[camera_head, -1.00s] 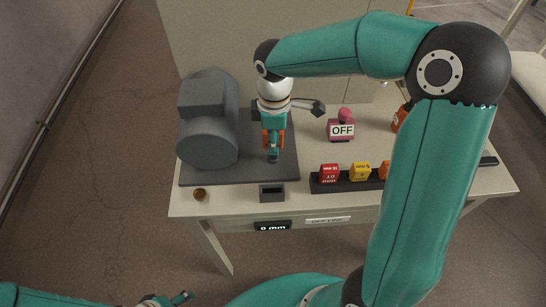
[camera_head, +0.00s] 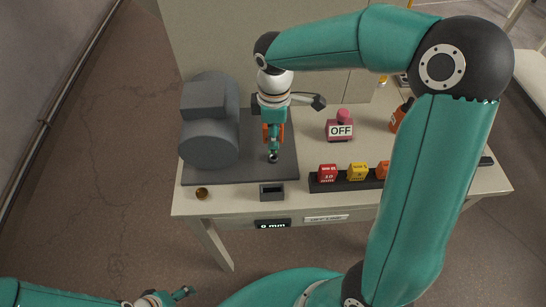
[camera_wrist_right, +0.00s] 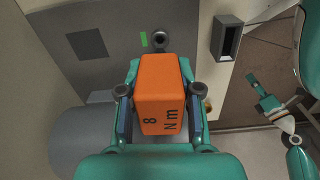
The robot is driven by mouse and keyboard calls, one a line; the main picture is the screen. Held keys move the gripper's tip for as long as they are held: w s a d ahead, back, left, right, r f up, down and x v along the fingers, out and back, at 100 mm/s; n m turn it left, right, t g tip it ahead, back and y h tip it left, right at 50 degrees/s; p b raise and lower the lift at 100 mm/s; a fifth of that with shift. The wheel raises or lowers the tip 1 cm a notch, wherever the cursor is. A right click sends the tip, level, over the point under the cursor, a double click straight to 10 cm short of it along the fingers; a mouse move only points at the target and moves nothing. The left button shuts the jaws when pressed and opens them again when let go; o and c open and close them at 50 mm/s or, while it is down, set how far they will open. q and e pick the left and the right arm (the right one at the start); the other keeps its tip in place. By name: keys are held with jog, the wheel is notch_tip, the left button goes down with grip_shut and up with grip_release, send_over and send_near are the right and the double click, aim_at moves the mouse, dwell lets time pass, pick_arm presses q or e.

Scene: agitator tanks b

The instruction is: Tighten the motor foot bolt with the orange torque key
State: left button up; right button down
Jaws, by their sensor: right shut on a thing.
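My right gripper (camera_head: 273,146) is shut on the orange torque key (camera_wrist_right: 162,92), a block marked 8 Nm, and hangs over the grey base plate (camera_head: 235,175). Only a little orange shows between its fingers in the head view. The grey motor (camera_head: 208,140) stands on the plate left of the gripper. In the right wrist view, a dark round bolt head (camera_wrist_right: 158,40) is on the plate beyond the key, beside a green mark. I cannot tell whether the key touches it. My left gripper (camera_head: 168,297) is low at the bottom left, partly cut off, away from the table; its jaw state is unclear.
A pink OFF switch (camera_head: 341,127) stands right of the plate. Red (camera_head: 327,173) and yellow (camera_head: 358,171) blocks sit in a dark rack at the front. A grey slotted box (camera_head: 272,192) and a small brass cup (camera_head: 201,193) are near the front edge.

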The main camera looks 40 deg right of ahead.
notch_tip(320, 180, up, 4)
jog(key=p, duration=0.3)
dwell(0.3)
jog(key=shift+p, duration=0.3)
jog(key=n+p, duration=0.1)
jog(key=n, duration=0.3)
jog(key=shift+r, duration=0.15)
jog(key=shift+n+p, duration=0.45)
jog(key=shift+n, duration=0.65)
